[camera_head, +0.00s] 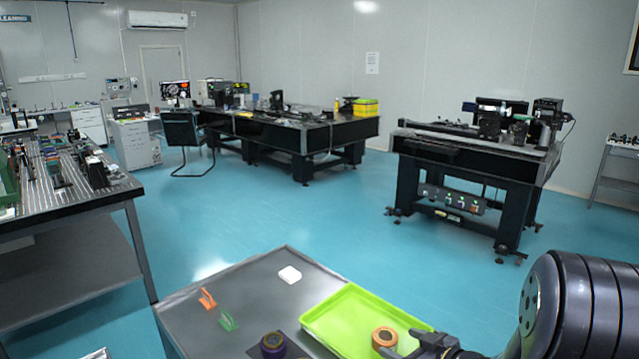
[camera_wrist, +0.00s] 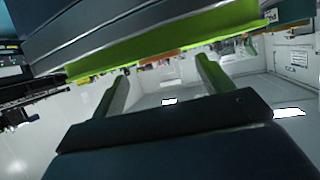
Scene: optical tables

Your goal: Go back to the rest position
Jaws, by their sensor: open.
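My gripper (camera_head: 432,345) is at the bottom right of the head view, at the right end of the bright green tray (camera_head: 345,302). Part of it is cut off by the frame's lower edge. In the wrist view its two fingers (camera_wrist: 163,82) stand apart with nothing between them. My black arm fills the lower right corner of the head view. An orange-brown ring-shaped part (camera_head: 384,337) sits in the tray, just left of the gripper. The wrist picture is upside down, with the tray's green edge (camera_wrist: 165,47) across its upper part.
The grey table (camera_head: 190,318) also holds a white block (camera_head: 290,274), an orange clip (camera_head: 208,298), a green clip (camera_head: 229,321) and a purple-and-brown round part (camera_head: 272,344) on a dark mat. Optical tables stand left, behind and right. Blue floor (camera_head: 300,215) between them is open.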

